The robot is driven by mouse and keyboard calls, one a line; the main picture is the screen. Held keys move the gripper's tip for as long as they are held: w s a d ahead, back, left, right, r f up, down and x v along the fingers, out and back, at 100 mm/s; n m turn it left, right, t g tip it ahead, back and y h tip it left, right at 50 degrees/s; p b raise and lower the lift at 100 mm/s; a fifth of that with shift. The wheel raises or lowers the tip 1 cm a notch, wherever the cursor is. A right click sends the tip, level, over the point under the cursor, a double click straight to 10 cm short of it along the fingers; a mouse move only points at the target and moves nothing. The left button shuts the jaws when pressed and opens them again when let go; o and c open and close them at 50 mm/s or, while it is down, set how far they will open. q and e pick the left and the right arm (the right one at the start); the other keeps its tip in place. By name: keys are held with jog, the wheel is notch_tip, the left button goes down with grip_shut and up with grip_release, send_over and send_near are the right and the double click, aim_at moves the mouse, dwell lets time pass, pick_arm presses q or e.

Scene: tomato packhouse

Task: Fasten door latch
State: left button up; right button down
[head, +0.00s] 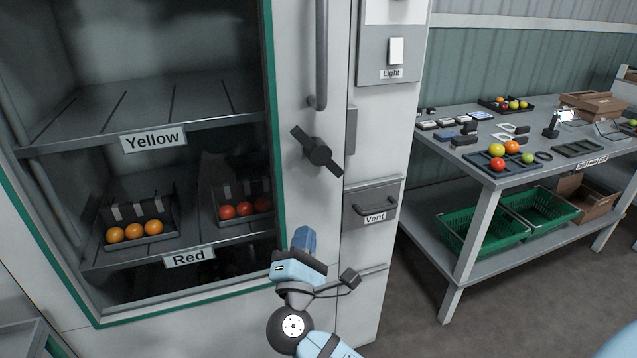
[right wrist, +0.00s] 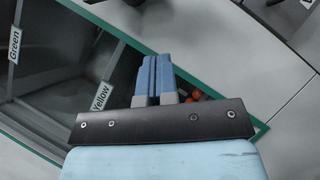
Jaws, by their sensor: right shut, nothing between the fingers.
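The door latch (head: 317,152) is a dark bar handle on a round hub, on the pale frame right of the glass door (head: 276,120). It is tilted, running from upper left to lower right. My right gripper (head: 304,238) is below the latch and a little left of it, apart from it, with its blue fingers shut and empty. In the right wrist view its closed fingers (right wrist: 154,75) are in front of the glass door, and the latch cannot be made out there. My left gripper is not in view.
Behind the glass are shelves labelled Yellow (head: 153,139) and Red (head: 189,257), with crates of tomatoes. A vertical door handle (head: 321,50) is above the latch. A Vent drawer (head: 372,206) is to its lower right. A workbench (head: 470,150) stands at right; floor before it is clear.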

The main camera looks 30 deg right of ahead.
aim_at(334, 169)
jog(key=shift+w, duration=0.1)
jog(key=x, duration=0.4)
jog(key=s+d+r+x, duration=0.1)
jog(key=x, duration=0.3)
jog(key=s+x, duration=0.1)
jog(key=x, duration=0.3)
jog(key=shift+w+d+r, duration=0.3)
jog(key=shift+w+d, duration=0.05)
jog(key=shift+d, duration=0.1)
